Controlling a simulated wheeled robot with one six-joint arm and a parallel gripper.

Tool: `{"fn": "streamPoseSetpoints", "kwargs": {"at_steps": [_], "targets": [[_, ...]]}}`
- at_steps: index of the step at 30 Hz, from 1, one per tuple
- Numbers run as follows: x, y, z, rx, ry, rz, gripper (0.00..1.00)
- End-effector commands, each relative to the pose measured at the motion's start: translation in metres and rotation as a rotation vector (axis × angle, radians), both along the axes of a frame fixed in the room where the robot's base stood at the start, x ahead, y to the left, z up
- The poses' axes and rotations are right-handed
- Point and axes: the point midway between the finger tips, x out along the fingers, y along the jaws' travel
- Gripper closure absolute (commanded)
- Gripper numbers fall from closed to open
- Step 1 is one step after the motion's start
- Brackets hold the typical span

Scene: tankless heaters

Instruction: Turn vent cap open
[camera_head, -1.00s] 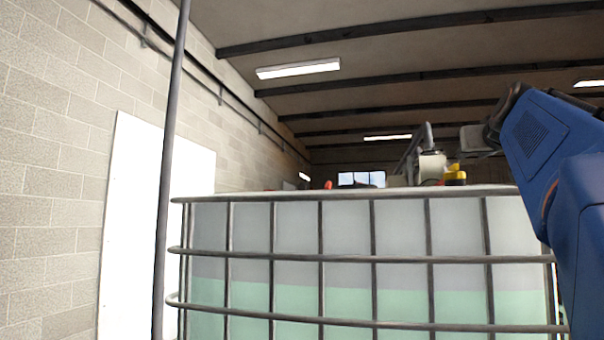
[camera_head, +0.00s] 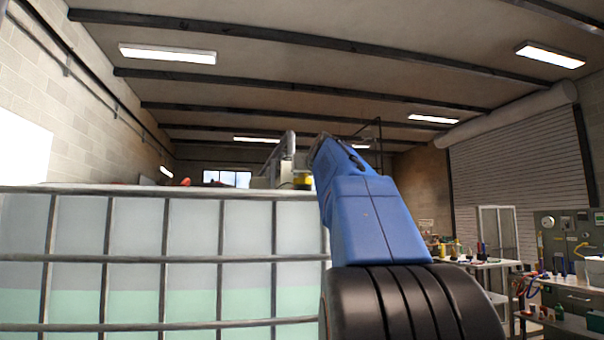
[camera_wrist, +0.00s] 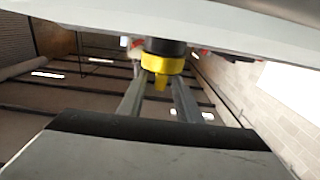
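The vent cap is yellow with a wing-like tab and sits on a dark base. In the wrist view the cap (camera_wrist: 162,64) is at the upper middle, seemingly upside down. In the head view a small yellow bit of it (camera_head: 304,181) shows above the tank top, beside my blue arm. My gripper (camera_wrist: 160,88) shows two grey fingers with a gap between them, reaching toward the cap. The fingertips are partly hidden near the cap, and I cannot tell whether they touch it. Nothing is seen held.
A caged tank (camera_head: 136,254) with pale green liquid fills the lower left. A workbench (camera_head: 470,262) with bottles and tools stands at the right, near a roller door (camera_head: 508,150). A block wall (camera_head: 60,85) runs along the left.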

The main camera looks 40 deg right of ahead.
Motion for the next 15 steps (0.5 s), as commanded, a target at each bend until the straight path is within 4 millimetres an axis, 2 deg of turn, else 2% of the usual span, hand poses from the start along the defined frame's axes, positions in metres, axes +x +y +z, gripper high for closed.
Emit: {"fn": "streamPoseSetpoints", "kwargs": {"at_steps": [12, 14, 15], "targets": [[0.0062, -0.0035, -0.0002, 0.0, 0.0, 0.0, 0.69], [0.0062, -0.0035, -0.0003, 0.0, 0.0, 0.0, 0.81], [0.0062, -0.0035, -0.0003, 0.0, 0.0, 0.0, 0.9]]}}
